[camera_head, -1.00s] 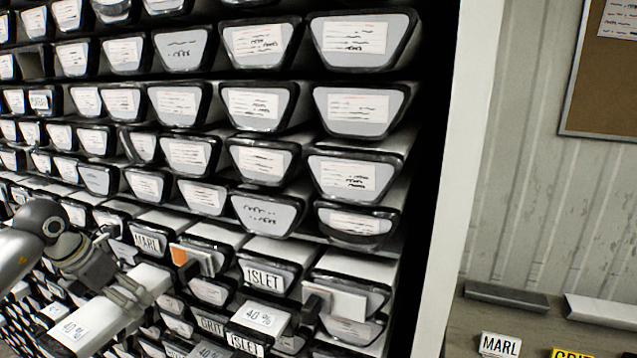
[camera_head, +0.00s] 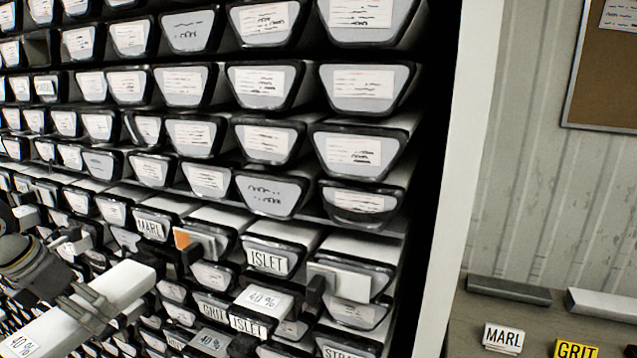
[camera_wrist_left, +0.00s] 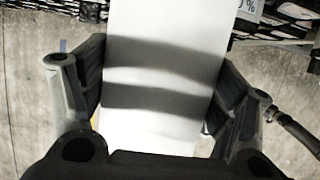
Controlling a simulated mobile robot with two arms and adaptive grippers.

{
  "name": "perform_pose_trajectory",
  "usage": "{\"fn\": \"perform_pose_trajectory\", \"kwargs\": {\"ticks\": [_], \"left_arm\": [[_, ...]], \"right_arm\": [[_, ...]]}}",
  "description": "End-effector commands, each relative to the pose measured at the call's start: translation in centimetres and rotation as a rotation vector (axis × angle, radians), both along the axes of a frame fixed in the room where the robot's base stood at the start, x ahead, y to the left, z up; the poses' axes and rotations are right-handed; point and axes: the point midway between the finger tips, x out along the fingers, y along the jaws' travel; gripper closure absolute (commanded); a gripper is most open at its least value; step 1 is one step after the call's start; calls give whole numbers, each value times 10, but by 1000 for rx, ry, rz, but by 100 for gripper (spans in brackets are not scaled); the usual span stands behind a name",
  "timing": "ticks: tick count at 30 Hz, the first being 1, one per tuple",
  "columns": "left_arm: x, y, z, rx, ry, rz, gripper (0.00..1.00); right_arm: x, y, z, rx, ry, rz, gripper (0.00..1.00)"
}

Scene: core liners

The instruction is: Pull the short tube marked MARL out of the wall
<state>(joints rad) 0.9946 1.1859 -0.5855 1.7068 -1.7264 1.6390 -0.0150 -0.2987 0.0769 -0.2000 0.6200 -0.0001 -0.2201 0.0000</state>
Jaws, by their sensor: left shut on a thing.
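My left gripper (camera_head: 85,305) is shut on a long white tube (camera_head: 120,283), whose near end carries a 40 % label (camera_head: 18,345) at the lower left. The tube slants across in front of the wall; I cannot tell whether its far end is clear of it. In the left wrist view the two fingers (camera_wrist_left: 160,95) press the sides of the white tube (camera_wrist_left: 165,30). A MARL plate (camera_head: 150,226) sits on a tray end in the wall, up and right of the gripper. No lettering reading MARL shows on the held tube. My right gripper is not in view.
The wall holds rows of labelled trays (camera_head: 362,87). At the right, a shelf (camera_head: 455,325) holds a MARL card (camera_head: 503,338) and a yellow GRIT card (camera_head: 576,350).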

Motion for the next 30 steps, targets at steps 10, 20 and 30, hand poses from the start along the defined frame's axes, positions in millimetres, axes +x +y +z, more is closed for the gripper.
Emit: {"fn": "perform_pose_trajectory", "kwargs": {"ticks": [10, 20, 30], "left_arm": [[-22, 10, 1, 1, -8, 2, 88], [-37, 15, 2, -1, -7, 0, 88], [-38, 15, 3, -1, -7, -5, 88]], "right_arm": [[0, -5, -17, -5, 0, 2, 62], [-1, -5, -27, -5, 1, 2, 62], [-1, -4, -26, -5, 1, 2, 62]]}}
